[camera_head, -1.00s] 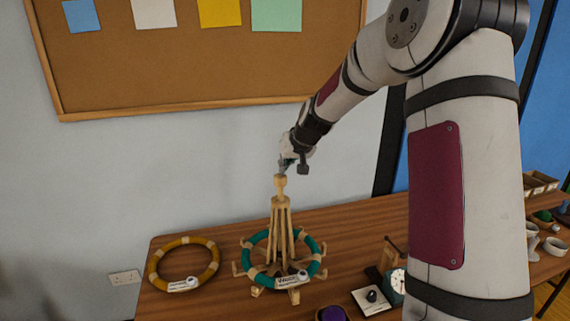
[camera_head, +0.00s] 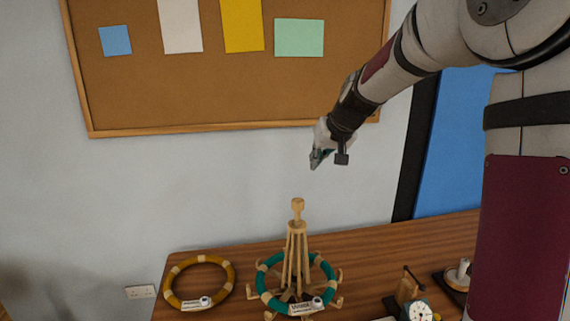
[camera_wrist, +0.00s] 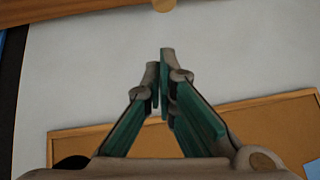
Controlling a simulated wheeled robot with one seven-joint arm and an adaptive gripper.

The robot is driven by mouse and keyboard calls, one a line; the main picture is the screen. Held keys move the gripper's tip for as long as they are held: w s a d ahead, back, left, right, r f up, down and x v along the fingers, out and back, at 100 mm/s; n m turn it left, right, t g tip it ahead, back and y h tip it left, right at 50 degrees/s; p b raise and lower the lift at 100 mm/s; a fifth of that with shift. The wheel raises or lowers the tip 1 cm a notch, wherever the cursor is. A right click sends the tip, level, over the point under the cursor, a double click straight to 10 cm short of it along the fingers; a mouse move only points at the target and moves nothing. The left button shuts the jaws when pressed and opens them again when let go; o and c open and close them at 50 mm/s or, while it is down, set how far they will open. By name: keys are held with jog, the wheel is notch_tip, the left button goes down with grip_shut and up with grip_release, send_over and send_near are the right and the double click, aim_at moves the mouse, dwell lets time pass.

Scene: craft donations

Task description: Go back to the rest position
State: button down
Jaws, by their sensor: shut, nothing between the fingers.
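My gripper (camera_head: 316,160) is in the air above and slightly right of the wooden stand, apart from it. It is shut and empty. The wrist view also shows my gripper (camera_wrist: 161,62) with its green-lined fingers together against the wall. The wooden stand (camera_head: 297,212) is upright on the table, with a knob on top. A teal ring (camera_head: 330,268) with tan bands lies around the stand's base, with a white tag on it. A mustard ring (camera_head: 229,270) with a tag lies flat on the table to the left, apart from the stand.
The wooden table (camera_head: 385,245) runs along the wall. A small clock (camera_head: 419,311) and other small items stand at the right front, partly cut off. A cork board (camera_head: 200,95) hangs on the wall behind my arm. The air around my gripper is clear.

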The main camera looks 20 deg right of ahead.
jog(key=s+a+r+n+g, duration=0.2)
jog(key=s+a, duration=1.2)
jog(key=s, duration=0.2)
jog(key=s+a+f, duration=0.1)
jog(key=s+f, duration=0.1)
jog(key=s, duration=0.6)
jog(key=s+a+f+n+b, duration=0.1)
jog(key=s+a+f, duration=0.1)
jog(key=s, duration=0.6)
jog(key=shift+s+f, duration=0.2)
